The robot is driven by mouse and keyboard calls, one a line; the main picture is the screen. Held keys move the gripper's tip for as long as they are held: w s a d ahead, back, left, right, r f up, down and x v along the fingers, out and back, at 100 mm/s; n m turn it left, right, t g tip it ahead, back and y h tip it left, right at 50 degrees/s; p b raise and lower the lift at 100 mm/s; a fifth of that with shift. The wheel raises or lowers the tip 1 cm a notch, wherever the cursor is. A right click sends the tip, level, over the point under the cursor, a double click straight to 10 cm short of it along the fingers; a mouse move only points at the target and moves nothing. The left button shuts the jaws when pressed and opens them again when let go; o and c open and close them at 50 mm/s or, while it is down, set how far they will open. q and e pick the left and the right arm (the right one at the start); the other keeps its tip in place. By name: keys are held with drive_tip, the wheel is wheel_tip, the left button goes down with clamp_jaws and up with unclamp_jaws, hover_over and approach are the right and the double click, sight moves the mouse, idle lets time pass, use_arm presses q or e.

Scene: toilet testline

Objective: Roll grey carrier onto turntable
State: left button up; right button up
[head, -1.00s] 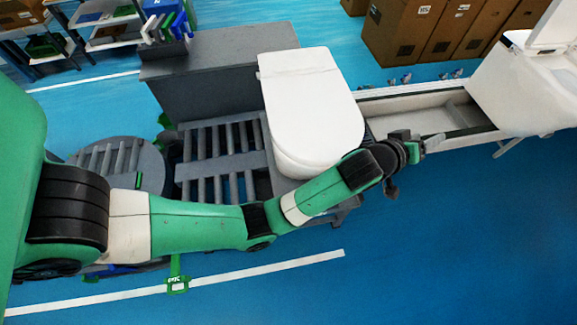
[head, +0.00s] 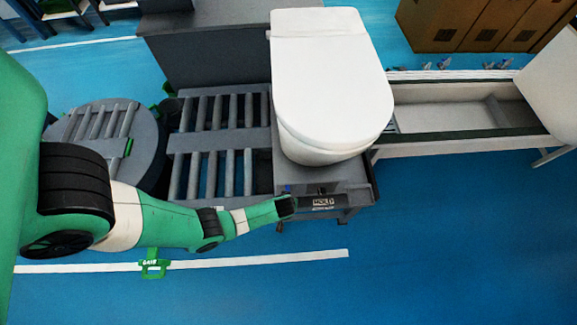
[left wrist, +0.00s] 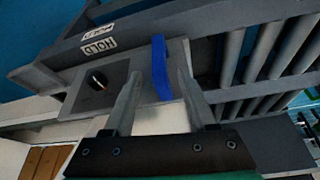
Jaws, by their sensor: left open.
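The grey carrier (head: 351,188) stands at the right end of the roller section, with a white toilet (head: 330,90) upright on it. A HOLD label (head: 322,202) is on its front side. The round grey turntable (head: 148,150), topped with rollers, is at the left. My left gripper (head: 287,206) is at the carrier's front left corner; its fingers are hard to make out there. In the left wrist view my left gripper (left wrist: 159,82) is open, its fingers apart near a blue upright strip (left wrist: 159,62). I cannot tell whether they touch it. The right gripper is not in view.
Rollers (head: 230,150) lie between turntable and carrier. A dark grey cabinet (head: 205,55) stands behind them. A trough bench (head: 450,120) is at the right, with brown boxes (head: 470,25) behind. A green GATE tag (head: 153,263) is at the white floor line. Blue floor in front is clear.

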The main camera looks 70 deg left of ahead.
use_arm(q)
drive_tip(key=b+x, duration=0.8)
drive_tip(key=x, duration=0.2)
drive_tip(key=shift+d, duration=0.1)
drive_tip(key=shift+w+a+f+b, duration=0.15)
drive_tip(key=shift+a+f+b, duration=0.1)
drive_tip(key=shift+b, duration=0.2)
clamp_jaws()
idle(0.6)
